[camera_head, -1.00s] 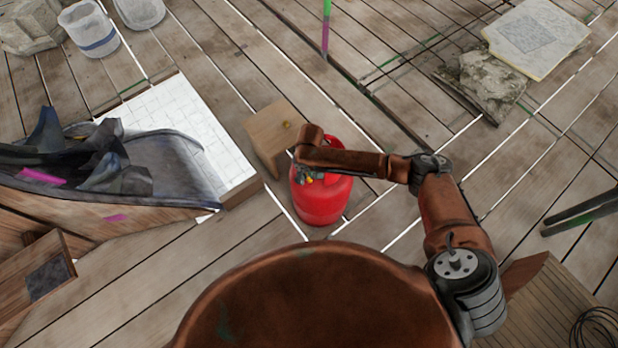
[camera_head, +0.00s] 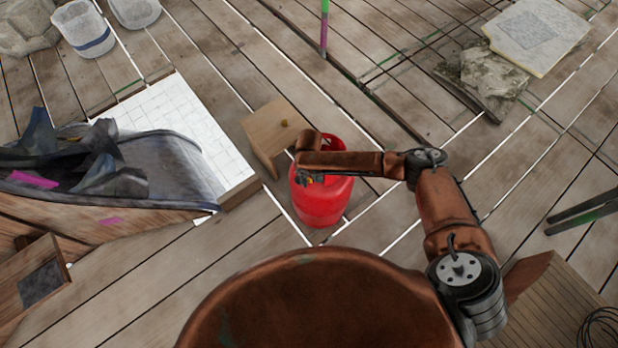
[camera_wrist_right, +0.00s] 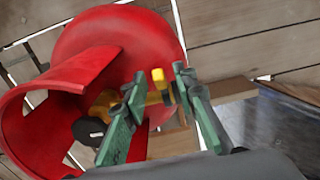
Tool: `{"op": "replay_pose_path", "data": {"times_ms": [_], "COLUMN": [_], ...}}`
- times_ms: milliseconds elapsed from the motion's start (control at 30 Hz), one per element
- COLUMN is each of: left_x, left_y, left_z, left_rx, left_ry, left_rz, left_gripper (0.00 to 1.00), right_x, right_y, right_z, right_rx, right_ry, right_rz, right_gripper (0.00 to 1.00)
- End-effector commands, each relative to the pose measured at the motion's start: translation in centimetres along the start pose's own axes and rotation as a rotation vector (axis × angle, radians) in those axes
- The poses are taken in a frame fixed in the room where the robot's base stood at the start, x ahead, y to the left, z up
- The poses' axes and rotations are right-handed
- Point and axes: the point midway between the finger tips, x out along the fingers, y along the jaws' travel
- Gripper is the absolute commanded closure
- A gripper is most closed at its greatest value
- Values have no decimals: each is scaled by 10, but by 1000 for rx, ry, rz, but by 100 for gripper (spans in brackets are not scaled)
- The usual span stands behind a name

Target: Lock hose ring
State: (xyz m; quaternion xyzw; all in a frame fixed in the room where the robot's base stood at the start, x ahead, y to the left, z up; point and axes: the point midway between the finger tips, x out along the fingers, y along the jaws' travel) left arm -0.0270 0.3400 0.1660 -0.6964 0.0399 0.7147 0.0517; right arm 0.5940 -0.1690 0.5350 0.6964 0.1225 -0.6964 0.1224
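A red gas cylinder (camera_head: 325,203) stands on the plank floor, with its red collar open on one side in the right wrist view (camera_wrist_right: 30,110). Inside the collar are yellow-orange valve or hose fittings (camera_wrist_right: 158,78) and a dark round knob (camera_wrist_right: 89,131). I cannot tell which part is the hose ring. My right gripper (camera_wrist_right: 160,84) is open, its two green-padded fingers apart at the collar's opening, with yellow fittings seen between and behind them. Contact is unclear. In the head view the arm hides most of the valve. My left gripper is not in view.
A small wooden stool or box (camera_head: 272,130) stands close behind the cylinder. A wooden-sided bin lined with dark sheet (camera_head: 170,165) and a white tiled panel (camera_head: 185,115) lie left. Stone slabs (camera_head: 535,35) lie at the back right.

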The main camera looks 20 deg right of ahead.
Motion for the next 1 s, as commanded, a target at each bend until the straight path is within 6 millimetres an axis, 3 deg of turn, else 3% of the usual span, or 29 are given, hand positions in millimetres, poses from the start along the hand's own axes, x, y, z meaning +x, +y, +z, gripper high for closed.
{"op": "replay_pose_path", "data": {"times_ms": [100, 500, 1000], "left_x": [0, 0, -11], "left_y": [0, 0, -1], "left_z": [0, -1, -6], "left_rx": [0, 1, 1], "left_ry": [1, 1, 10], "left_rz": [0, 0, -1], "left_gripper": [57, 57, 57], "right_x": [-1, 0, -1], "right_y": [0, 0, 0], "right_z": [0, 0, 4], "right_rx": [0, 0, 1], "right_ry": [0, 0, 32], "right_rz": [0, 0, -1], "right_gripper": [74, 100, 100]}}
